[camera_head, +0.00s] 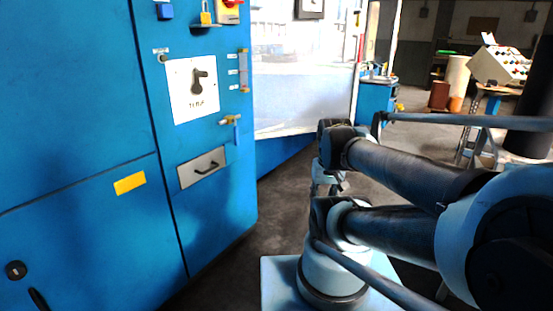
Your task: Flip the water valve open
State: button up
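A small valve with a brass-coloured body and a blue lever (236,130) sticks out near the right edge of the front of the blue cabinet; it looks like the water valve. Its lever appears to hang down, though it is small in the picture. What looks like my gripper (330,181) is small and partly hidden between my dark arm links, right of the cabinet and well apart from the valve. I cannot make out its fingers or anything held.
The blue cabinet (80,110) fills the left. Open dark floor (278,205) lies between cabinet and my arm. A control console (500,65) stands far right.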

aim_at(236, 134)
jog(key=u, duration=0.45)
jog(key=i, duration=1.55)
jog(key=z, duration=0.35)
jog(key=k, duration=1.35)
jog(key=u, duration=0.45)
